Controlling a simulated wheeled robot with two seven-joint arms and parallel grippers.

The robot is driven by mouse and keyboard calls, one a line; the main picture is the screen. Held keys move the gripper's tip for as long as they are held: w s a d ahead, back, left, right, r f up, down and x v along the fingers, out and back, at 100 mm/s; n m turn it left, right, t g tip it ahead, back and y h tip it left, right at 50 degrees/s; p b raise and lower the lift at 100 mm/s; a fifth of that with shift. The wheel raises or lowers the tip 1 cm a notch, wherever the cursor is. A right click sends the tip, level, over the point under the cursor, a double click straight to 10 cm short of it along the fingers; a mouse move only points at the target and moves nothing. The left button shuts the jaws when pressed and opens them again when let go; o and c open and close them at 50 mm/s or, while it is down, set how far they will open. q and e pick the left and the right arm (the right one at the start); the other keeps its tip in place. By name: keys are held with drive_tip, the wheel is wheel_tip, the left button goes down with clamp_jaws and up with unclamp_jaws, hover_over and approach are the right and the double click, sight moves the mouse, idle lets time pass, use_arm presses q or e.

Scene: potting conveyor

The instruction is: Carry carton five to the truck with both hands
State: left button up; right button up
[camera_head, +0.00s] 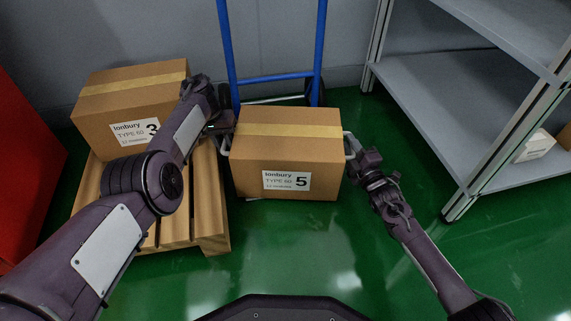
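Carton five (286,165) is a brown box with a tan tape strip and a white label reading 5. It is upright, to the right of the pallet and in front of the blue hand truck (319,45). A pale handle stands out on each side. My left gripper (224,132) is at the left handle and my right gripper (354,152) is at the right handle. Both look shut on the handles, though the fingertips are small and partly hidden. The carton hides the truck's lower front, so I cannot tell whether it rests on the truck or hangs above it.
Carton three (105,106) stands on the wooden pallet (213,205) at the left, partly behind my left arm. A grey shelf rack (425,105) stands at the right with a small white box (534,146). A red cabinet (25,160) is at the far left. Green floor is clear in front.

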use_arm(q)
drive_tip(key=shift+o, duration=0.9)
use_arm(e)
drive_tip(key=shift+o, duration=0.8)
drive_tip(key=shift+r, duration=0.1)
use_arm(q)
drive_tip(key=shift+r, duration=0.1)
drive_tip(key=shift+r, duration=0.1)
wheel_tip(320, 180, up, 8)
drive_tip(key=a, duration=0.1)
drive_tip(key=shift+a+f, duration=0.2)
drive_tip(key=shift+a, duration=0.1)
use_arm(e)
drive_tip(key=shift+o, duration=0.5)
drive_tip(key=o, duration=0.7)
drive_tip(key=v, duration=1.2)
